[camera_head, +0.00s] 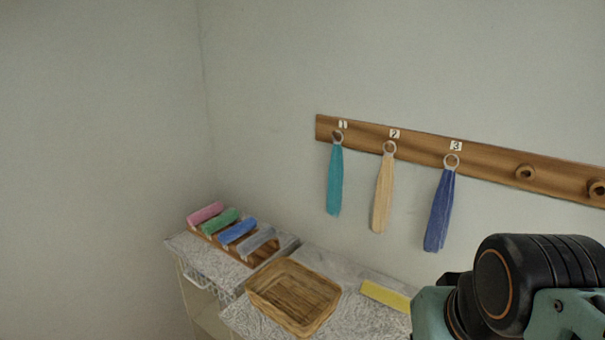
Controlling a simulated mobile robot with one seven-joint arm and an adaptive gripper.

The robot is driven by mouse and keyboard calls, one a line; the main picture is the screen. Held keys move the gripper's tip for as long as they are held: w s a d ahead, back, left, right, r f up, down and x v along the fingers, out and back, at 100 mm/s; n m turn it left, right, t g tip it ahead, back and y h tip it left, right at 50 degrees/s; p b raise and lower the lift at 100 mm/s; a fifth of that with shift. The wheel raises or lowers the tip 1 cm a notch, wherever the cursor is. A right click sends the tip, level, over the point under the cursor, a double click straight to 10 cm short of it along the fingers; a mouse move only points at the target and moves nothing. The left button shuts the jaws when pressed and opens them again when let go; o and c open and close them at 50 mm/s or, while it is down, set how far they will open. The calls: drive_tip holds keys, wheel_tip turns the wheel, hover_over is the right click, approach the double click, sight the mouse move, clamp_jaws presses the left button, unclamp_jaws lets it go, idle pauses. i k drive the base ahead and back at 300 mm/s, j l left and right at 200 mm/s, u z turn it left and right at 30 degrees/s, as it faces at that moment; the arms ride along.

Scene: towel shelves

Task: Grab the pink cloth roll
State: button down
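The pink cloth roll (205,213) lies at the far left end of a row of rolls on a wooden rack (256,258). The green roll (221,222) lies directly beside it. The rack stands on a grey speckled shelf top (178,243) near the left wall. Part of my arm shows at the lower right, well apart from the pink roll. My gripper is not in view.
A blue roll (238,231) and a grey roll (256,241) share the rack. A wicker basket (293,296) and a yellow block (386,296) are to the right. Teal (335,182), beige (383,193) and blue (439,211) towels hang from a wall rail (490,165).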

sight(199, 217)
drive_tip(key=i+j+u, duration=0.1)
drive_tip(key=u, duration=0.35)
drive_tip(key=i+j+u, duration=0.1)
drive_tip(key=u, duration=0.3)
drive_tip(key=i+j+u, duration=0.15)
drive_tip(key=u, duration=0.3)
drive_tip(key=i+j+u, duration=0.15)
drive_tip(key=i, duration=0.3)
drive_tip(key=i+j+u, duration=0.2)
drive_tip(key=i, duration=0.3)
drive_tip(key=i+j+u, duration=0.15)
drive_tip(key=i, duration=0.3)
